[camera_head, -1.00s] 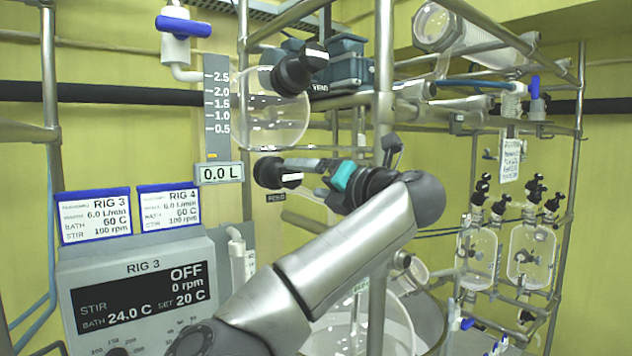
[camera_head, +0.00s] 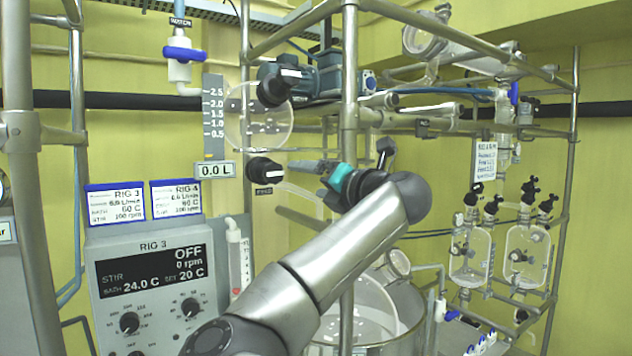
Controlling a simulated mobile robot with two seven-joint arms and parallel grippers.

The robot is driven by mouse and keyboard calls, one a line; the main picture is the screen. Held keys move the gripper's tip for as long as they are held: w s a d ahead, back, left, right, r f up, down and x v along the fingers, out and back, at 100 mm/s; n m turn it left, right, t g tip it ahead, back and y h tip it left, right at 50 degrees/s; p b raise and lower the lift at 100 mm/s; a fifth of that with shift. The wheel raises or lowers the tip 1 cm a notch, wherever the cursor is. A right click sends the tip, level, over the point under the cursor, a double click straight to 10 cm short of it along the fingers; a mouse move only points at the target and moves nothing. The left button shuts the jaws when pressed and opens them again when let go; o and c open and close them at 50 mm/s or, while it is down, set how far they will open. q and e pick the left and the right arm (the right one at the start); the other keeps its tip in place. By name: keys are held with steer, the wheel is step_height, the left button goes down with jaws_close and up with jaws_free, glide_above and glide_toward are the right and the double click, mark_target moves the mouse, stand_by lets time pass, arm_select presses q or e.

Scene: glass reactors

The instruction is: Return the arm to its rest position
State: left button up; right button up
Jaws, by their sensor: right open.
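My right arm rises from the bottom of the picture, and its right gripper (camera_head: 306,167) points left at mid-height. The gripper is open and I see nothing held in it. Its fingertips are a little right of the black feed knob (camera_head: 265,170), with a small gap between them in the picture; the depth between them is hard to judge. My left gripper is out of view.
The RIG 3 control box (camera_head: 122,247), showing OFF, is at the left. A black vent knob (camera_head: 278,87) sits above the feed knob. A metal post (camera_head: 348,80) stands close behind my gripper. A large vessel (camera_head: 408,305) is at the lower right. Glass reactors (camera_head: 528,255) hang far right.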

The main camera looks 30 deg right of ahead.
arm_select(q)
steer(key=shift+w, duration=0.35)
